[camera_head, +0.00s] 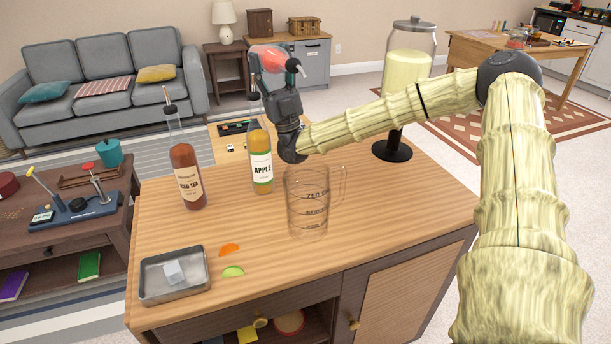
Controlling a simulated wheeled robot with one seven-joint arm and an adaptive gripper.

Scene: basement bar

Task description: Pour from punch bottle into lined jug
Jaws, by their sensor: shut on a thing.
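The lined jug (314,222) is clear, with dark level marks and numbers and a handle on its right. It stands upright on the wooden counter and looks empty. My gripper (268,72) points up and is shut on the punch bottle (266,56), which holds red liquid. The bottle is raised well above the counter and lies tipped over, with its neck and dark spout toward the right. In the picture it is above and left of the jug, apart from it. No stream shows. My fingers hide part of the bottle, and no label is readable.
An iced tea bottle (188,172) and an apple bottle (261,165) stand left of the jug. A metal tray (188,292) with ice, plus orange and lime slices, lies front left. A drink dispenser (408,68) stands behind. The counter right of the jug is clear.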

